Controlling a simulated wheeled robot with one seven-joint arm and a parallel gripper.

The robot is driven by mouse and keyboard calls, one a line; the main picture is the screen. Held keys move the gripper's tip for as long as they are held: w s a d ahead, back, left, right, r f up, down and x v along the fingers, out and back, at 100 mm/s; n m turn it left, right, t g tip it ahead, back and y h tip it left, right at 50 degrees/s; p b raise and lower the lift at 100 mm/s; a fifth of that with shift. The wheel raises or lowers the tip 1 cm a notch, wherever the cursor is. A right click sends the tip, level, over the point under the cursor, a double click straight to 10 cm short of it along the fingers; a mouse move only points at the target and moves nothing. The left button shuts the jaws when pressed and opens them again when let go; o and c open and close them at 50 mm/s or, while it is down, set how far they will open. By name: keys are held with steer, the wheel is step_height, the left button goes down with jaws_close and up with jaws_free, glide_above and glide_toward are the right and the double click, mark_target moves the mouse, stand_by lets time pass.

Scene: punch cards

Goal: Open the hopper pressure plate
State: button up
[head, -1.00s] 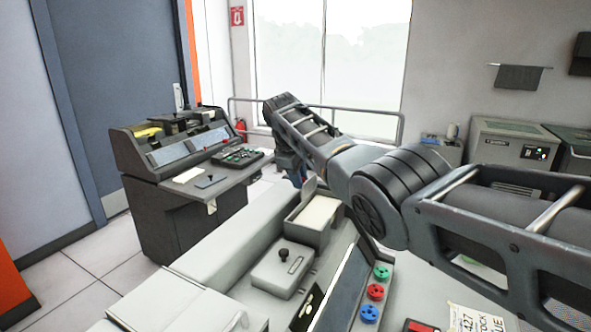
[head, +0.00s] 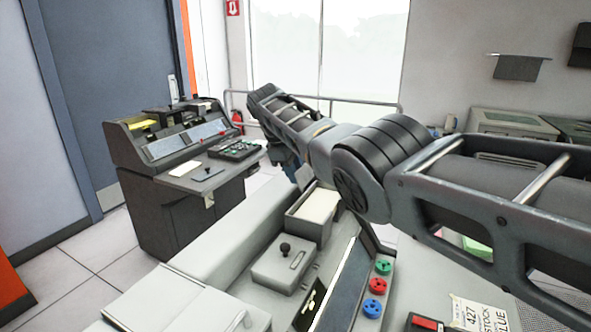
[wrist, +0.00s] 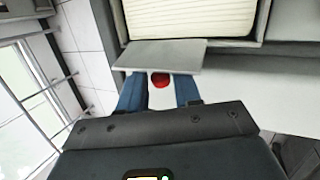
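The hopper (head: 325,230) is a grey open box with a stack of cream cards (head: 319,205), on top of the grey machine. Its pressure plate (wrist: 160,55) is a flat grey panel across the hopper's near end in the wrist view. A round red knob (wrist: 160,80) shows just below the plate's edge. My gripper (wrist: 161,88) has two blue fingers, one on each side of the knob, with narrow gaps visible. It appears open. In the head view my gripper is mostly hidden behind my arm, at the hopper's far end.
The machine has a black-knobbed block (head: 285,263) and green, red and blue buttons (head: 375,285) nearby. A dark console (head: 185,165) stands at the left, with floor between it and the machine. A railing (head: 345,99) runs along the window.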

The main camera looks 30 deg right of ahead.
steer(key=shift+o, duration=0.8)
steer(key=shift+r, duration=0.1)
steer(key=v, duration=0.7)
steer(key=shift+a+r+b, duration=0.2)
steer(key=shift+r+b, duration=0.1)
steer(key=shift+b, duration=0.1)
steer(key=shift+a, duration=0.1)
